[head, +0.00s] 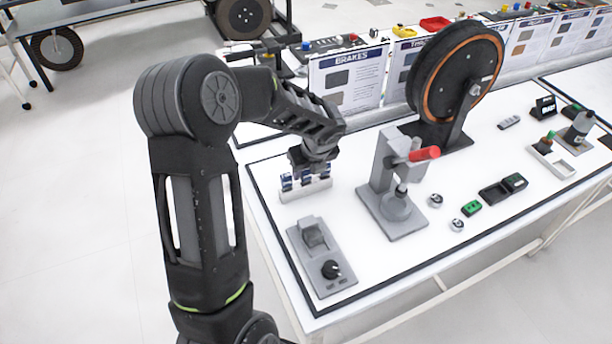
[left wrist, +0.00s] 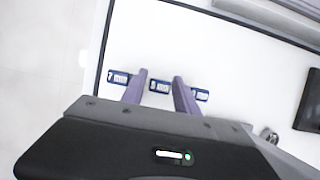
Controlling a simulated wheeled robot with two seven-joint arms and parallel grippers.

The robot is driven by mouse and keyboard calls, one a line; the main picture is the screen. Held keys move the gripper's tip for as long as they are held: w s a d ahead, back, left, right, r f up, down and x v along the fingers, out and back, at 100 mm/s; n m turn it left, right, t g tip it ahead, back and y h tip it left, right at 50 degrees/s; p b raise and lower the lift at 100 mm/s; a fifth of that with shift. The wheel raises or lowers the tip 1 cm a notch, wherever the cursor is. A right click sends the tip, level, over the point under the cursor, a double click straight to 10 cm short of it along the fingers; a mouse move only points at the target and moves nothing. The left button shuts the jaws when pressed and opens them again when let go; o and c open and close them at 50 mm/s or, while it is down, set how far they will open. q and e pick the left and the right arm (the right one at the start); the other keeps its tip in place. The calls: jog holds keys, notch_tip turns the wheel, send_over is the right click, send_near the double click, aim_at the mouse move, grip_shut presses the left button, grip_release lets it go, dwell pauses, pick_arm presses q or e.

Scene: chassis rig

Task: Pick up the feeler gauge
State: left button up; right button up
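A small white rack (head: 306,190) stands near the table's left edge and holds three upright blue pieces with white labels. In the left wrist view these show as a left blue piece (left wrist: 118,78), a middle blue piece (left wrist: 159,86) and a right blue piece (left wrist: 201,95). They may be feeler gauges; I cannot tell for certain. My left gripper (head: 312,164) is right above the rack, pointing down. In the left wrist view its two fingers (left wrist: 160,77) are apart, with the middle piece showing between them. Contact cannot be told. My right gripper is not in view.
A grey press with a red handle (head: 425,153) stands right of the rack. A grey block with a black knob (head: 332,269) lies in front. A large brake disc on a stand (head: 455,75) and upright cards (head: 347,82) are behind. Small parts lie to the right.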

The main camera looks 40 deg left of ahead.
pick_arm(q)
grip_shut()
jog(key=shift+r, duration=0.15)
dwell(0.4)
notch_tip(320, 180, up, 10)
jog(key=shift+f, duration=0.1)
dwell(0.7)
